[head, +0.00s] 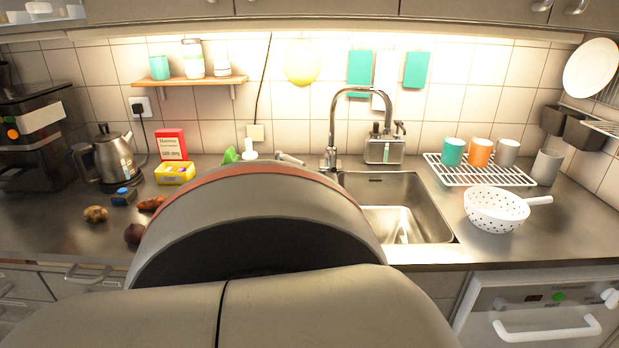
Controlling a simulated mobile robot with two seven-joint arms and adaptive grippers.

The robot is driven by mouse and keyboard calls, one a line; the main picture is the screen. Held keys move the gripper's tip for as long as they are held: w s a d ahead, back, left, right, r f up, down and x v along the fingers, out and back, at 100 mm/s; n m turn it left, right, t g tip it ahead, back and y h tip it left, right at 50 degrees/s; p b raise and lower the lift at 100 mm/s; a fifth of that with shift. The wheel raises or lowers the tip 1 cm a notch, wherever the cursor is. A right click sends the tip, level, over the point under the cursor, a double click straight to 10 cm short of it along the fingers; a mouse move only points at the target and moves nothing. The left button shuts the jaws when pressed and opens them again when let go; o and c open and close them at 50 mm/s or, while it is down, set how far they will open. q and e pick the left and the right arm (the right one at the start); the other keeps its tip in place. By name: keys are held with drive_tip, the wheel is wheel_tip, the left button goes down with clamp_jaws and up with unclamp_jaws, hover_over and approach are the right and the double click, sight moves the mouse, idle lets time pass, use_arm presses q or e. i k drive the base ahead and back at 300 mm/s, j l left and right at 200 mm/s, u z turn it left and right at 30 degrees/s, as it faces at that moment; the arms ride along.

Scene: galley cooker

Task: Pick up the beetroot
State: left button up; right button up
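The beetroot (134,233) is a small dark purple-red round thing on the steel worktop, left of centre near the front edge. Its right side is close to, and perhaps partly covered by, a large grey part of my own body that fills the lower middle of the head view. Neither of my grippers shows, so I cannot see where they are relative to the beetroot.
A potato (95,214) and an orange-brown root vegetable (151,204) lie near the beetroot. The sink (435,230) and a white colander (494,210) are right.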

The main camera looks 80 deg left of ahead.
sight(133, 234)
drive_tip(key=u, duration=3.75)
